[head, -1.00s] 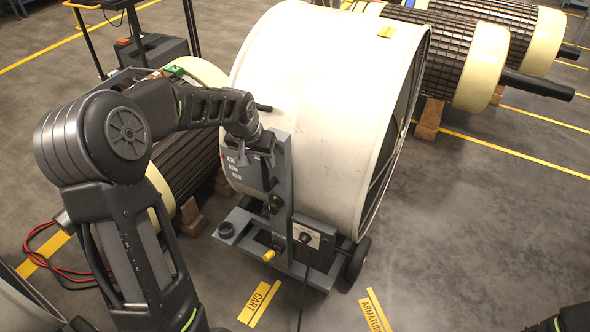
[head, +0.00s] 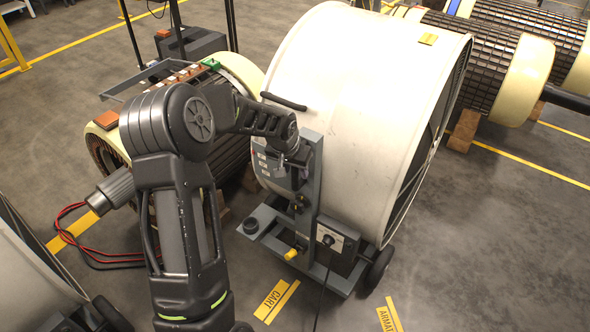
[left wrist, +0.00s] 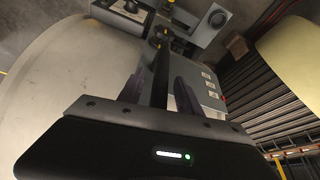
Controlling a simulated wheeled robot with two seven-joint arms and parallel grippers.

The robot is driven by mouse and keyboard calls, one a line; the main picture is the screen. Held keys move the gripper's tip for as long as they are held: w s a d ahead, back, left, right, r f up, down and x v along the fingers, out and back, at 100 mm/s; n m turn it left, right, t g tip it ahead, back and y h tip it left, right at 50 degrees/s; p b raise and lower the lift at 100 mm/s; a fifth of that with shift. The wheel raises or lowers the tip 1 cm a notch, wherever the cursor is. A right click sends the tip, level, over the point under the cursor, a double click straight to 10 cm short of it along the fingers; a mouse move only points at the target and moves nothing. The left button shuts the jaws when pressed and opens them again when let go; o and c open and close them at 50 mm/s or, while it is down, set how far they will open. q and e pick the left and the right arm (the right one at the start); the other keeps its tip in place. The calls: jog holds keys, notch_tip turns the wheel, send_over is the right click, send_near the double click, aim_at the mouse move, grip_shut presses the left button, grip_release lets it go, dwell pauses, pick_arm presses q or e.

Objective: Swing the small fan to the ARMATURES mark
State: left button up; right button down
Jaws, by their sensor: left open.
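The fan (head: 345,120) is a big white drum on a grey wheeled stand (head: 313,190), upright and facing right. My left gripper (head: 291,172) is open at the stand's upright on the drum's near left side. In the left wrist view the fingers (left wrist: 160,92) stand either side of a dark narrow bar of the stand, apart from each other; I cannot tell whether they touch it. The white drum (left wrist: 75,75) fills the left of that view. The ARMATURES mark (head: 389,318) is a yellow floor label right of the stand, cut off by the bottom edge. My right gripper is out of view.
A yellow CART label (head: 275,300) lies on the floor before the stand. Another white drum (head: 30,280) is at lower left. Floor right of the fan is clear.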

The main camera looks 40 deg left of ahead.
pick_arm(q)
jog(key=shift+f, duration=0.15)
jog(key=shift+c, duration=0.2)
grip_shut()
dwell(1.2)
